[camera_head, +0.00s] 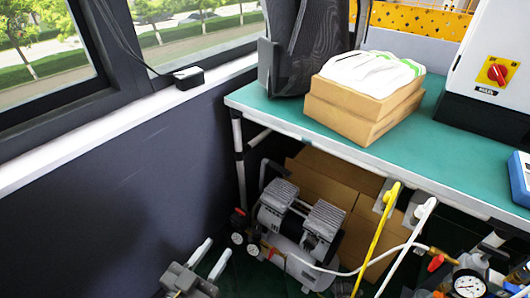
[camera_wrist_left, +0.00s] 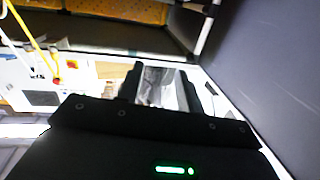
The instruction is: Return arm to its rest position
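My left gripper (camera_head: 215,252) shows at the bottom of the head view, left of the compressor. Its two pale fingers point up and away, with a gap between them and nothing held. It is apart from the table and the compressor. In the left wrist view the dark gripper body (camera_wrist_left: 150,145) with a green light fills the lower part, and what lies past it is partly blurred. My right gripper is not seen in either view.
A green-topped table (camera_head: 300,120) carries boxes (camera_head: 350,110), a dark backpack (camera_head: 318,45) and a white control cabinet (camera_head: 495,55). A compressor (camera_head: 300,220) stands below it. Yellow (camera_head: 380,235) and white hoses and a gauge (camera_head: 469,285) are at right. The dark wall (camera_head: 130,175) is left.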

